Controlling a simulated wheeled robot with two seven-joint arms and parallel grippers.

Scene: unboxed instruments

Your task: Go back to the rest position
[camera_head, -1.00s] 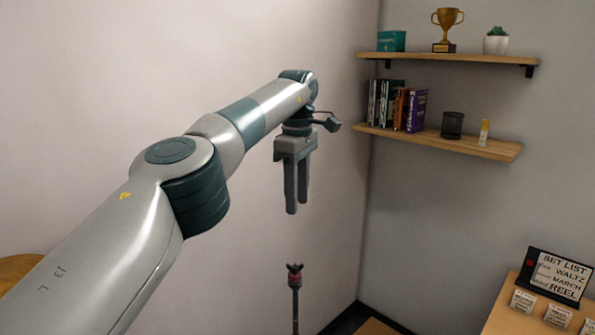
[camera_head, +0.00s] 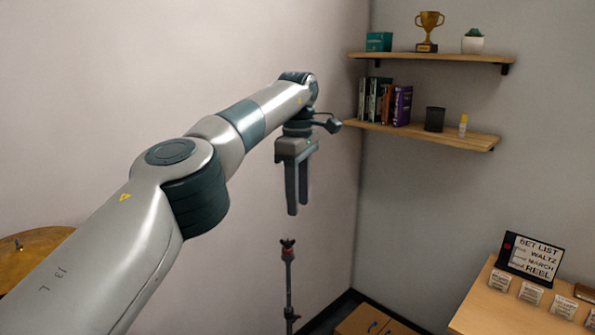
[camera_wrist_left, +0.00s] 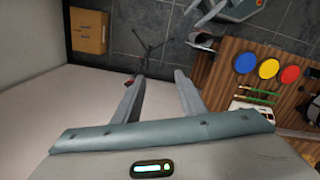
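My left arm reaches in from the left in the head view, stretched out in front of the wall. My left gripper (camera_head: 298,208) points down and hangs above a thin stand with a dark top (camera_head: 288,244), apart from it. My right gripper does not show in the head view.
A wooden table (camera_head: 482,312) with a set list sign (camera_head: 532,258) and small cards is at the lower right. Two wall shelves (camera_head: 430,57) hold books and a trophy. A cymbal (camera_head: 30,255) is at the left. A cardboard box (camera_wrist_left: 89,31) stands on the floor.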

